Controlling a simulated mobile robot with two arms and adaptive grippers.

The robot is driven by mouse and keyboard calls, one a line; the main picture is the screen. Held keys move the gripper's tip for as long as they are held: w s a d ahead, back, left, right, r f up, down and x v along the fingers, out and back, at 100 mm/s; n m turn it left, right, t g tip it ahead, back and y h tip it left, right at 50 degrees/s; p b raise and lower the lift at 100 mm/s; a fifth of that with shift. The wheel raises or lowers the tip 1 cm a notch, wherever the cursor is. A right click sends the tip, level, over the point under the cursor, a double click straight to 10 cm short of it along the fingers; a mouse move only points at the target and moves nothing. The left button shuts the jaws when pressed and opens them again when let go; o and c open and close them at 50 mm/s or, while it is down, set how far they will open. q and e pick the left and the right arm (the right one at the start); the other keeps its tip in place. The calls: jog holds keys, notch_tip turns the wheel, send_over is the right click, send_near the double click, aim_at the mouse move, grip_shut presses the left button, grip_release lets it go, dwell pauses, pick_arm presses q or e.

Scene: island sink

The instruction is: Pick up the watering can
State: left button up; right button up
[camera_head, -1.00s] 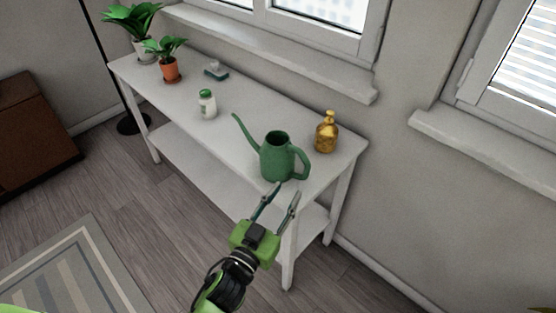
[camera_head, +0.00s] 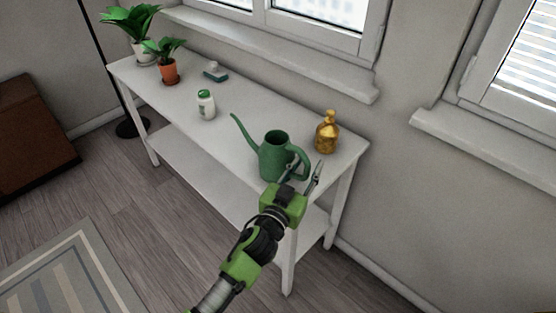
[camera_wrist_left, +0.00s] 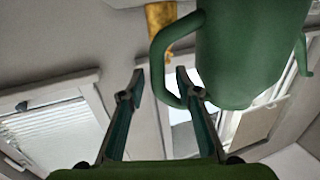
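The green watering can (camera_head: 272,158) stands upright on the white table near its right end, spout to the left and handle to the right. My left gripper (camera_head: 304,171) is open at the can's handle side. In the left wrist view, the can (camera_wrist_left: 248,50) fills the upper right, and its looped handle hangs between the open fingers of my left gripper (camera_wrist_left: 158,82). The fingers look apart from the handle; exact contact cannot be told. In the head view, the gripper hides part of the handle. My right gripper is not in view.
A gold spray bottle (camera_head: 326,132) stands on the white table (camera_head: 235,127) close behind the handle. A white jar (camera_head: 206,105), a scrub brush (camera_head: 215,72) and two potted plants (camera_head: 169,70) stand further left. A window sill (camera_head: 300,58) runs behind the table.

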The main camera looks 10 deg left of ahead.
pick_arm(q)
grip_shut()
jog(key=shift+r, duration=0.1)
jog(key=shift+r, duration=0.1)
